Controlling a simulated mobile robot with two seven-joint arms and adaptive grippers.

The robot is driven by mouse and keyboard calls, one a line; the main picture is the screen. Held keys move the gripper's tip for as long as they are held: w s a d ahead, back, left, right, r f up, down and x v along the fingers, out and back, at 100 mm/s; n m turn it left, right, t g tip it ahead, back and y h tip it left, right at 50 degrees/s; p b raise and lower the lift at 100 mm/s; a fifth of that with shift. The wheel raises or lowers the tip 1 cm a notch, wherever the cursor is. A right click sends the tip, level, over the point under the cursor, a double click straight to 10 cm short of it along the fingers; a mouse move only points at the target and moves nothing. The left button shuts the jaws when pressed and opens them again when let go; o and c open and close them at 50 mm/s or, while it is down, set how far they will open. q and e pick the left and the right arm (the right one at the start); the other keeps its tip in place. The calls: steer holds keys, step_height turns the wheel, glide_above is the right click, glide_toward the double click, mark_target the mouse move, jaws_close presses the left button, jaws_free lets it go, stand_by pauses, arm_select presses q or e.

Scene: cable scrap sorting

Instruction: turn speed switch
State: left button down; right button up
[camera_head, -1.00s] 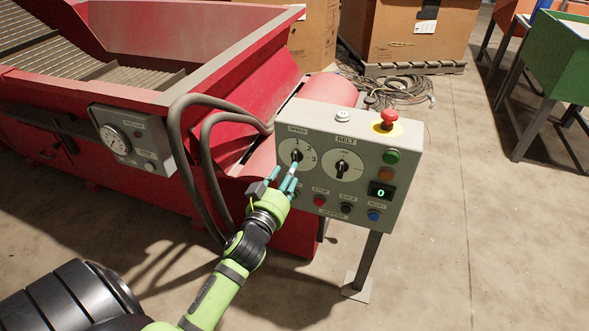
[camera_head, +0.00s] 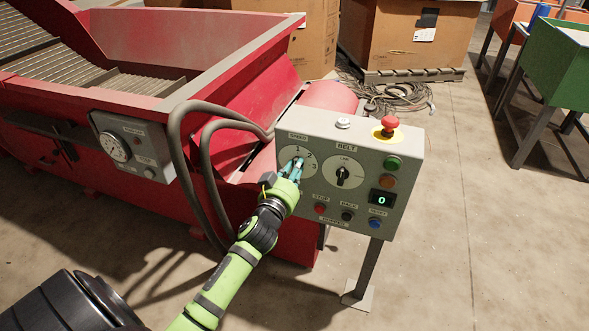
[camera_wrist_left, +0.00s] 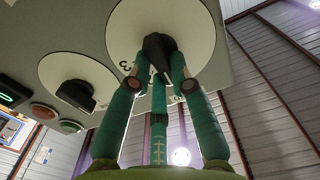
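The speed switch is a black knob on a round white dial (camera_head: 286,165) at the upper left of the grey control panel. In the left wrist view the knob (camera_wrist_left: 159,46) shows at the top, with dial numbers partly hidden. My left gripper (camera_head: 297,166) is at the dial in the head view and covers most of the knob. In the wrist view its teal fingers (camera_wrist_left: 160,68) converge on the knob from both sides, with no clear gap, and a third finger lies behind. My right gripper is not in view.
The belt knob (camera_head: 343,175) is close on the right. A red emergency button (camera_head: 390,123), coloured buttons and a display reading 0 (camera_head: 381,198) share the panel. Grey hoses (camera_head: 176,150) arch left of my gripper, beside the red machine (camera_head: 190,50). Floor in front is clear.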

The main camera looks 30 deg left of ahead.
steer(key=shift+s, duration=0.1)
arm_select(q)
steer(key=shift+d+f+m+p, duration=0.15)
steer(key=shift+m+p, duration=0.5)
steer(key=shift+m, duration=1.5)
steer(key=shift+d+f+m+p, duration=0.1)
steer(key=shift+m+p, duration=0.55)
steer(key=shift+m, duration=1.5)
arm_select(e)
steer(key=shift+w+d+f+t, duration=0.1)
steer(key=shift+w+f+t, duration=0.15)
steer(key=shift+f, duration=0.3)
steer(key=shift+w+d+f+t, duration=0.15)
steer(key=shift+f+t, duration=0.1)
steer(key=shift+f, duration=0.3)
arm_select(q)
steer(key=c, duration=1.1)
jaws_free()
steer(key=shift+a, duration=0.1)
